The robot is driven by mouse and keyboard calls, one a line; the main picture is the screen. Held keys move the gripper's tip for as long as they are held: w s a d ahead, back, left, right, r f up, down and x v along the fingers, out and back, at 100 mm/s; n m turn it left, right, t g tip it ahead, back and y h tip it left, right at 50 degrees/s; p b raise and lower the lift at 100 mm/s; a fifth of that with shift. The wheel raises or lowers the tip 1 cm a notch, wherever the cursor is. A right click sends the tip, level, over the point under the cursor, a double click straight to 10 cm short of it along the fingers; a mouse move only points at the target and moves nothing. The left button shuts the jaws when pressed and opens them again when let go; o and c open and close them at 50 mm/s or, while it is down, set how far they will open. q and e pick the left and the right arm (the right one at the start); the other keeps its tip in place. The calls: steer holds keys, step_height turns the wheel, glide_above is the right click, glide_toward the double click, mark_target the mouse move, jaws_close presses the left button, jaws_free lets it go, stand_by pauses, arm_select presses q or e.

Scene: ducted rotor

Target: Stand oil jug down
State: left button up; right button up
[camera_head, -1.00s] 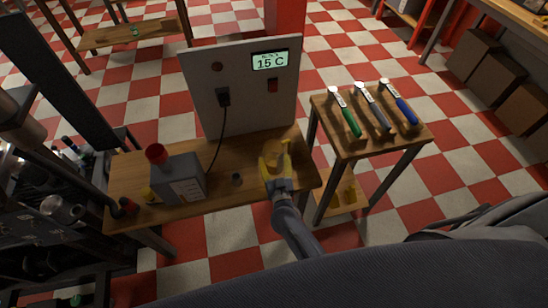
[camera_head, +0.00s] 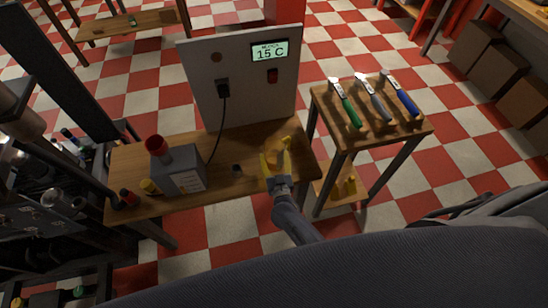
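My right gripper (camera_head: 276,153) reaches over the front right of the bench, well to the right of the jug. Its yellow fingers look apart; the small tan patch between them is unclear. I cannot make out my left gripper in this view.
A grey panel (camera_head: 245,100) with a 15 C display and a black cable stands behind the bench. A small dark cup-like piece (camera_head: 237,170) lies right of the jug. Small yellow (camera_head: 150,187) and red (camera_head: 130,197) pieces lie left of it. A side table (camera_head: 375,140) holds three tools.

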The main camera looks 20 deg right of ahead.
steer(key=shift+f, duration=0.5)
stand_by(0.3)
steer(key=o, duration=1.7)
steer(key=shift+c, duration=0.2)
steer(key=s+a, duration=0.1)
steer(key=s, duration=1.1)
steer(key=s+a+f+n+g+y, duration=0.15)
steer(key=s+f+g, duration=0.25)
steer(key=s+f, duration=0.65)
steer(key=s+a+f+n+g+y, duration=0.1)
steer(key=s+f+n+g+y, duration=0.3)
steer(key=f, duration=1.2)
steer(key=s+d+f+g+h, duration=0.1)
steer(key=s+d+f, duration=0.3)
steer(key=s, duration=0.4)
steer(key=s+d+f+g+h, duration=0.1)
steer(key=s+d+f+g, duration=0.3)
steer(key=s, duration=0.5)
steer(key=s+d+f+g+h, duration=0.1)
steer(key=s+d+f+g, duration=0.2)
steer(key=s, duration=0.6)
steer(key=shift+d+f, duration=0.85)
steer(key=shift+d, duration=0.15)
